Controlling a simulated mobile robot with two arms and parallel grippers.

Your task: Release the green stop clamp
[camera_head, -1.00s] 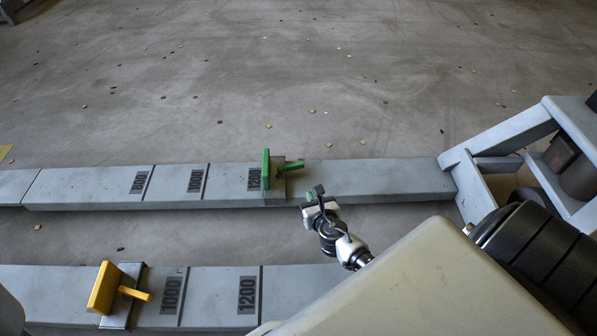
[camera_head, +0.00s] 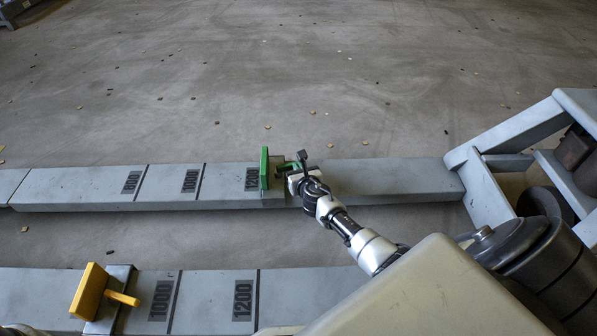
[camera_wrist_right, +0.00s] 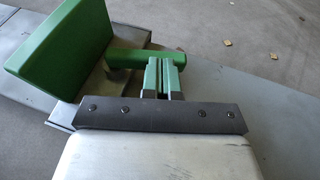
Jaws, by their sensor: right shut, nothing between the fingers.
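The green stop clamp (camera_head: 265,169) sits on the far grey rail beside the 1200 mark. It has an upright green plate and a short green handle (camera_head: 288,166) pointing right. In the wrist view the plate (camera_wrist_right: 62,42) is at upper left and the handle (camera_wrist_right: 130,60) reaches toward my fingers. My right gripper (camera_head: 300,163) is at the handle's free end, shut and empty. In the wrist view its fingertips (camera_wrist_right: 163,75) overlap the handle's end. I cannot tell whether they touch it. My left gripper is not in view.
A yellow clamp (camera_head: 91,291) with a yellow handle sits on the near rail (camera_head: 215,279), left of its 1000 mark. The far rail (camera_head: 400,180) is bare right of my gripper, up to a grey frame (camera_head: 490,185). The concrete floor behind is open.

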